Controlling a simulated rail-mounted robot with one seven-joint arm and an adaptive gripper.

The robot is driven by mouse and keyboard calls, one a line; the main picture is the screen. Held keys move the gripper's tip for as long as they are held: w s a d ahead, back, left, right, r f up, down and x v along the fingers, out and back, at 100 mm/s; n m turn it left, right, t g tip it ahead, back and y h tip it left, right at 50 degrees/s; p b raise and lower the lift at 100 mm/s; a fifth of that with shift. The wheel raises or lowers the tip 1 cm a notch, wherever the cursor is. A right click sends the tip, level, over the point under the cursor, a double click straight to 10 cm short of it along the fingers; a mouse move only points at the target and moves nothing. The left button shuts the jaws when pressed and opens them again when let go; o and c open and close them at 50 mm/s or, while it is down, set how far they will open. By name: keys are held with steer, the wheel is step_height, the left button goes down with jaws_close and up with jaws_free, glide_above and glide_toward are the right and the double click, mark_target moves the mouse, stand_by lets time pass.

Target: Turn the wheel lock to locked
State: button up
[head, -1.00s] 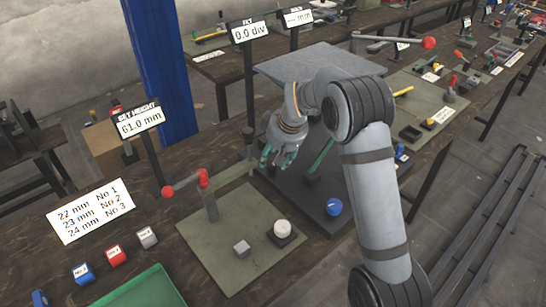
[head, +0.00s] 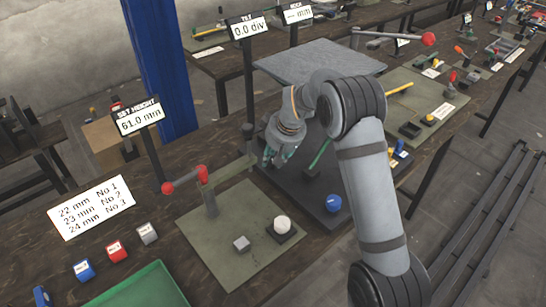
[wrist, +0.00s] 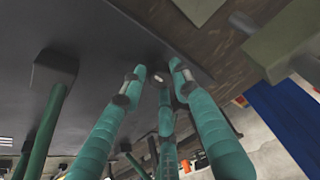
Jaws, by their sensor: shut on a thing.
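My gripper (head: 278,158) has teal fingers and is low over the left part of the dark base plate (head: 300,207). In the wrist view the fingertips (wrist: 160,77) are close together around a small part with a pale round end, mostly hidden by the fingers. It seems to be the wheel lock, but its shape and its locked or unlocked position cannot be made out. A green bar (head: 320,155) rises from a dark block on the plate, to the right of my gripper. A blue knob (head: 333,203) is at the plate's front.
A green-grey plate with a red-knobbed lever (head: 203,175) and a white knob (head: 282,225) lies in front. A grey raised plate (head: 320,62) stands behind. Coloured blocks and a green tray (head: 145,290) are front left.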

steer(key=shift+w+a+r, duration=0.15)
steer(key=shift+a, duration=0.05)
steer(key=c, duration=0.4)
steer(key=m+b, duration=0.1)
steer(key=m+h+b, duration=0.1)
steer(key=m, duration=0.1)
steer(key=shift+a+t, duration=0.25)
steer(key=shift+t, duration=0.15)
steer(key=shift+r+m+h+b, duration=0.15)
steer(key=shift+m+h+b, duration=0.15)
steer(key=shift+m+b, duration=0.3)
steer(key=o, duration=0.9)
steer(key=shift+o, duration=1)
steer(key=shift+d+f, duration=0.15)
steer(key=shift+f, duration=0.05)
steer(key=a+v, duration=0.1)
steer(key=v, duration=1.1)
steer(key=shift+d, duration=0.4)
